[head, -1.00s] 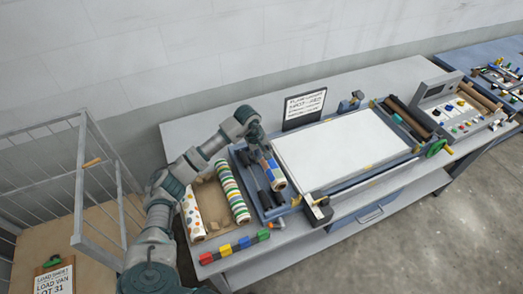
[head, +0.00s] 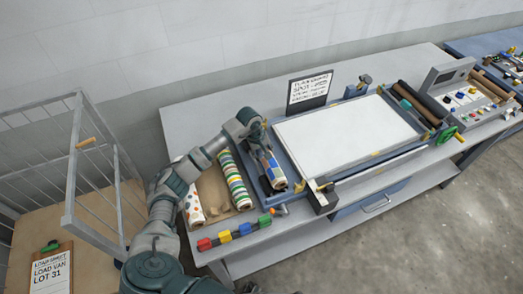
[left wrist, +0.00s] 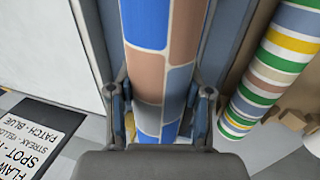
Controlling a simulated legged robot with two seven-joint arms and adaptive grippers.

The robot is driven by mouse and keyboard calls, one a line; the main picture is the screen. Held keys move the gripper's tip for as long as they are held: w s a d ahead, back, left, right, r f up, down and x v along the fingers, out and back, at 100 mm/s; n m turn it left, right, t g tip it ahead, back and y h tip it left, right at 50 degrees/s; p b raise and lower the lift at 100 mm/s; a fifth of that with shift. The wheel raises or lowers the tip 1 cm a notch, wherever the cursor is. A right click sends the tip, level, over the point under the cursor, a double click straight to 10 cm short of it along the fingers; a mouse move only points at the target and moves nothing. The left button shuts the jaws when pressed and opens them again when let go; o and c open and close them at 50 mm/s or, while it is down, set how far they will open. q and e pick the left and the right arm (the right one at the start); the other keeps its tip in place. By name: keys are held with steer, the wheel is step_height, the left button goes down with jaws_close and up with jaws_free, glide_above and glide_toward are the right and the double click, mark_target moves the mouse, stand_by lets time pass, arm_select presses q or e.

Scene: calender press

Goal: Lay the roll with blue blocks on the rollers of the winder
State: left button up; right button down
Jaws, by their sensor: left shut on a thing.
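The roll with blue and brown blocks (head: 273,168) is at the winder (head: 260,178), a blue-framed bed at the left end of the machine. My left gripper (head: 262,145) is shut on it from above. In the left wrist view the roll (left wrist: 162,50) runs up between the two fingers of my left gripper (left wrist: 162,108), one on each side. The roll lies over the winder's dark rollers, lengthwise along them, and mostly hides them. I cannot tell whether it rests on them or hangs just above. My right gripper is out of view.
A striped roll (head: 234,180) and a dotted roll (head: 194,208) lie in a cardboard box left of the winder. A white sheet bed (head: 345,130) lies right of it. A sign (head: 309,90) stands behind; coloured blocks (head: 225,236) line the front edge.

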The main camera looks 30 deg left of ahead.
arm_select(q)
steer(key=shift+f+b, duration=0.35)
steer(key=shift+f, duration=0.35)
steer(key=shift+a+f, duration=0.1)
steer(key=shift+a, duration=0.65)
steer(key=shift+d+f, duration=0.1)
steer(key=shift+d, duration=0.15)
steer(key=shift+d+f+b, duration=0.15)
steer(key=shift+d+b, duration=0.15)
steer(key=o, duration=1)
steer(key=shift+d, duration=0.1)
steer(key=o, duration=0.5)
steer(key=shift+a, duration=0.35)
steer(key=shift+a+r, duration=0.15)
steer(key=shift+r, duration=0.05)
steer(key=v, duration=1.1)
steer(key=shift+r, duration=0.15)
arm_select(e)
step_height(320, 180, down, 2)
